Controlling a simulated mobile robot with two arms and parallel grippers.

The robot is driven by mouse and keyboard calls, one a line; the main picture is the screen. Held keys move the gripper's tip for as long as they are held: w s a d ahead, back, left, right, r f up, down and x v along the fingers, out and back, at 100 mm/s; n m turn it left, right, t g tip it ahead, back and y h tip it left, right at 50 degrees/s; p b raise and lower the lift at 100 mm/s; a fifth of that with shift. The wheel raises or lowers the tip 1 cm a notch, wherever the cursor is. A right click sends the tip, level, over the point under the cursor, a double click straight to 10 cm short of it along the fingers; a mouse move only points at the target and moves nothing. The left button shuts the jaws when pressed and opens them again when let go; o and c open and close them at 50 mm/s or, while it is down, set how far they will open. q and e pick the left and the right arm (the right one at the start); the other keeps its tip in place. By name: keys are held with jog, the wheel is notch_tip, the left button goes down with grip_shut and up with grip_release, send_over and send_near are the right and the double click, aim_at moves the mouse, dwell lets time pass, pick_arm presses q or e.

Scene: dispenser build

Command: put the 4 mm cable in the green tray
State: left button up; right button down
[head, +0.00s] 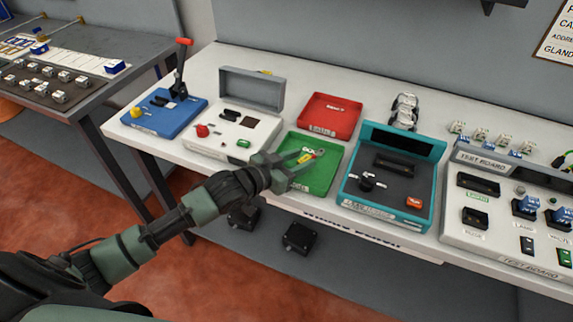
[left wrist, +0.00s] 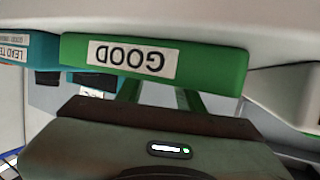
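The green tray (head: 325,177) is in the middle of the bench in the head view. Its front wall, with a label reading GOOD, fills the top of the left wrist view (left wrist: 210,67). A small yellow piece with a red end (head: 304,158), possibly the cable, shows at the fingertips over the tray. I cannot tell whether it lies on the tray floor. My left gripper (head: 303,159) reaches over the tray's near left side. Its two fingers look apart (left wrist: 160,94), with the tips hidden behind the tray wall in the wrist view. My right gripper is not in view.
A red tray (head: 329,116) stands behind the green tray. A white device with a raised grey lid (head: 251,90) is to the left, and a teal tester (head: 393,172) is close on the right. A blue lever tool (head: 168,110) and test boards (head: 510,205) stand further along.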

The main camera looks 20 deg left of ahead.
pick_arm(q)
jog(key=v, duration=1)
jog(key=shift+d+f+b, duration=0.1)
jog(key=shift+f+b, duration=0.05)
jog(key=shift+b, duration=0.25)
jog(key=shift+v, duration=0.95)
jog(key=s+d+f+n+g+y, duration=0.1)
jog(key=s+f+n+g+y, duration=0.15)
jog(key=s+f+g, duration=0.6)
jog(key=s+d+f+n+g+y, duration=0.1)
jog(key=s+f+y, duration=0.4)
jog(key=s, duration=0.8)
notch_tip(320, 180, down, 28)
jog(key=s+g+h, duration=0.2)
jog(key=s, duration=0.1)
jog(key=s+a+f, duration=0.2)
jog(key=s+f, duration=1.3)
jog(key=shift+s+a+m+g+y, duration=0.35)
jog(key=shift+s+m, duration=0.05)
jog(key=shift+m, duration=0.05)
